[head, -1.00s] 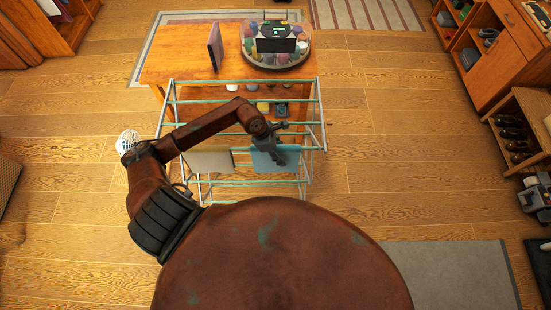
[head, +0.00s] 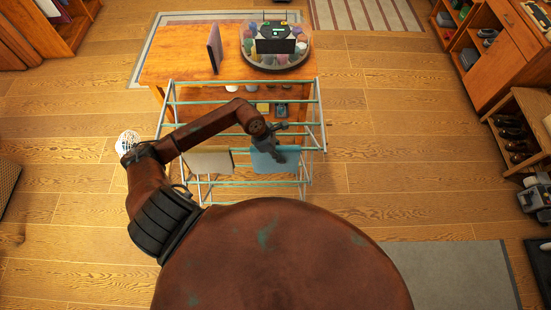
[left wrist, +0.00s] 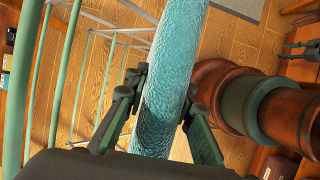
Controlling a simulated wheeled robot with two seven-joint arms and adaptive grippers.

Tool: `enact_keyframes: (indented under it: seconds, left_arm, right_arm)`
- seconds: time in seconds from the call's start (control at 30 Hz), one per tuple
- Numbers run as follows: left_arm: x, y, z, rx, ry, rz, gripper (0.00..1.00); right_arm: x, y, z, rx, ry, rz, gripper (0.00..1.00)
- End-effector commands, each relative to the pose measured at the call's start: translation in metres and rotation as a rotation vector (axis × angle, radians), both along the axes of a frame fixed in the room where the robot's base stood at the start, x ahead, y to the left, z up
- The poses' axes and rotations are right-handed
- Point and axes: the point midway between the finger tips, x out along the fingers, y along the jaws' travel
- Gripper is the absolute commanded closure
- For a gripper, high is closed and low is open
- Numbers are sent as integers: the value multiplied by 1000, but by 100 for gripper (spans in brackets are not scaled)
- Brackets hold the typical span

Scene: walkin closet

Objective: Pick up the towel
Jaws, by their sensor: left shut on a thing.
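A blue towel (head: 270,162) hangs over a bar of the drying rack (head: 322,118) in the head view. A beige towel (head: 208,161) hangs to its left on the same rack. My left gripper (head: 277,157) is at the blue towel's upper part. In the left wrist view the blue towel (left wrist: 172,75) runs between the two fingers of my left gripper (left wrist: 165,110), which are shut on it. My right gripper is not in view.
A wooden table (head: 180,62) stands behind the rack, with an upright dark panel (head: 215,46) and a round glass-sided case (head: 276,60) on it. Shelves (head: 520,120) line the right side. Wooden floor to the right of the rack is clear.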

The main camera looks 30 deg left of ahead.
Motion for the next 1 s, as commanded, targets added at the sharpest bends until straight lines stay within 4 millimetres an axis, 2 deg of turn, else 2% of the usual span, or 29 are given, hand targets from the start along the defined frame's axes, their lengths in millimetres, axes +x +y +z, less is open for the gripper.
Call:
enact_keyframes:
  seconds: [0.23, 0.4, 0.47, 1.0]
  left_arm:
    - [0, 0, 2, -1, -1, 0, 100]
    - [0, -1, 8, -3, 0, 1, 100]
    - [2, 0, 15, 0, -6, -1, 100]
    - [1, 0, 114, 2, -5, -2, 100]
  right_arm:
    - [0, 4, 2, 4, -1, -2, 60]
    - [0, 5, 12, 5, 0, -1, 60]
    - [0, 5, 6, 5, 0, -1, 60]
    - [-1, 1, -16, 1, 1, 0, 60]
